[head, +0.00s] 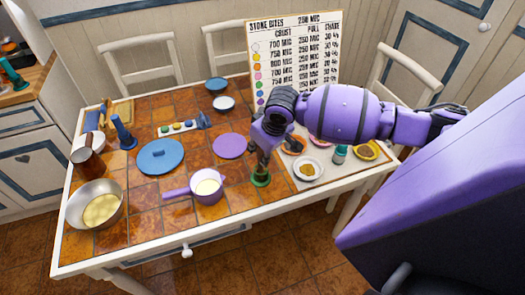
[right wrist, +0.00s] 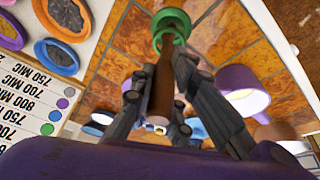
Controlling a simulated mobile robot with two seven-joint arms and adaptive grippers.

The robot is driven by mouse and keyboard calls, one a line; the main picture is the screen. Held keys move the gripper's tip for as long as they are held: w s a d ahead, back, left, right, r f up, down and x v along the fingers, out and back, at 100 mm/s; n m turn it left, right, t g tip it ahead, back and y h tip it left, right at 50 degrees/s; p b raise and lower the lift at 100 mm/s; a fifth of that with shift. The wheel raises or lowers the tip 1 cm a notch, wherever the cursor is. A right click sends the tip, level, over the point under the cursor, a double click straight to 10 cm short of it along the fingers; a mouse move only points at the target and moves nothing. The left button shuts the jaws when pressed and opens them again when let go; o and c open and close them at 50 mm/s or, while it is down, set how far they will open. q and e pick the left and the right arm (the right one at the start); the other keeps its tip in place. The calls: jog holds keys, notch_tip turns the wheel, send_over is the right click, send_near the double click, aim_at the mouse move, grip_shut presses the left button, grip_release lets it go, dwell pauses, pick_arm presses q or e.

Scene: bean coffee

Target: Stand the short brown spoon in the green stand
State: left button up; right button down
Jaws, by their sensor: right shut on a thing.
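My right gripper (head: 262,153) is over the table's front right part, pointing down. In the right wrist view its fingers (right wrist: 168,75) are shut on a short brown spoon (right wrist: 160,98). The spoon's far end reaches the ring of the green stand (right wrist: 173,22). I cannot tell whether the end is inside the ring or just in front of it. In the head view the green stand (head: 260,180) is directly below the gripper, and the spoon is mostly hidden by the fingers. My left gripper is not in view.
A purple saucepan (head: 208,190) stands left of the stand. A white dish (head: 308,168) with brown contents is at its right. A purple disc (head: 229,146) and a blue lid (head: 160,156) lie further left. A menu board (head: 290,50) stands behind.

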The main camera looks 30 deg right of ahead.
jog(key=c, duration=1.6)
grip_release()
jog(key=shift+o, duration=0.2)
jog(key=v, duration=1.2)
